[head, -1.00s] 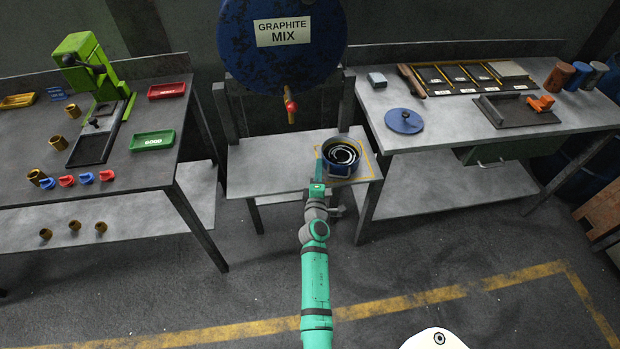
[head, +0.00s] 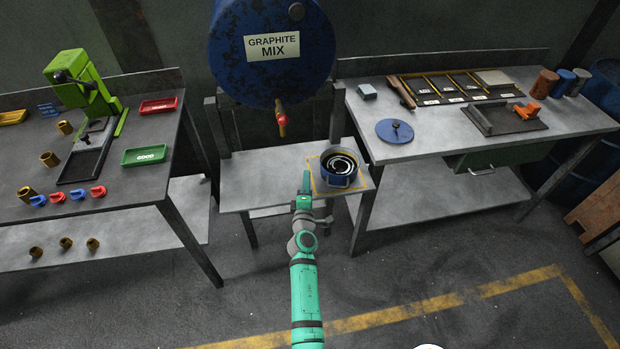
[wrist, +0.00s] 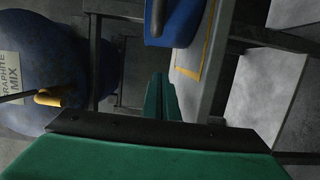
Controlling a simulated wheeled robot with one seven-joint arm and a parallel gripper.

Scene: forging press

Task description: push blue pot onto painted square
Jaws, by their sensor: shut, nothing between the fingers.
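The blue pot (head: 340,167), with a pale swirl on dark contents, stands upright on the small low table (head: 262,172) in the middle. It sits over the painted yellow square (head: 317,187), whose lines show around it on the left, front and right. In the wrist view the pot (wrist: 180,18) is at the top, partly cut off, with a yellow line (wrist: 206,45) beside it. My gripper (head: 304,182) is shut and empty, just left of the pot with a small gap. Its green fingers also show in the wrist view (wrist: 160,98).
A blue graphite mix drum (head: 270,75) with a red-handled tap hangs behind the table. The right bench (head: 440,145) holds a blue lid (head: 394,130) and trays. The left bench (head: 110,180) holds a green press (head: 85,90). The low table's left part is bare.

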